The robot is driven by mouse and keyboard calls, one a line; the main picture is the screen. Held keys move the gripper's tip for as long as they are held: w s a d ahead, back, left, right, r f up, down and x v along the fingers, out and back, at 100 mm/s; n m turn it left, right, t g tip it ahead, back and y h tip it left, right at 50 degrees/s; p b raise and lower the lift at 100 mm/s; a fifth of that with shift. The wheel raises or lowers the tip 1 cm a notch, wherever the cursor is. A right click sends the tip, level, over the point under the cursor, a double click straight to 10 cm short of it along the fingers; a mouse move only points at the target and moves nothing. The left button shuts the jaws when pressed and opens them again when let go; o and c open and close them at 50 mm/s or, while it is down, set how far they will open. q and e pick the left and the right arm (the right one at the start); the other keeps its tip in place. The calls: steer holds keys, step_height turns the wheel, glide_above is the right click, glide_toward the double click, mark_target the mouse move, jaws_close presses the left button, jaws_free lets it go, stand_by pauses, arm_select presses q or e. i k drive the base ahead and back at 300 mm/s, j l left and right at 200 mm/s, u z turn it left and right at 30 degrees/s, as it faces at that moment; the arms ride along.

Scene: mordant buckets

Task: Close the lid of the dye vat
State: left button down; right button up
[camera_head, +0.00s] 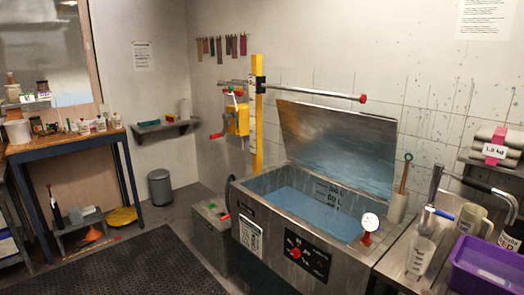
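The dye vat (285,227) is a steel tank right of centre, holding blue liquid (305,203). Its front carries a dark control panel with a red knob and a white label. The steel lid (335,148) stands raised at the back of the vat, leaning toward the tiled wall, so the vat is open. A round white gauge (370,222) with a red base sits at the vat's right front corner. Neither of my grippers is in view.
A yellow post (257,115) with a crank winch and a horizontal bar (310,91) stands by the vat's back left. A grey box (212,236) is left of the vat. A purple bin (488,265) and jugs crowd the right counter. A dark floor mat (120,268) is clear.

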mark_target(356, 151)
steer(key=i+l+u, duration=0.15)
steer(key=i, duration=0.35)
steer(key=i+l+u, duration=0.15)
steer(key=i, duration=0.35)
steer(key=l, duration=0.1)
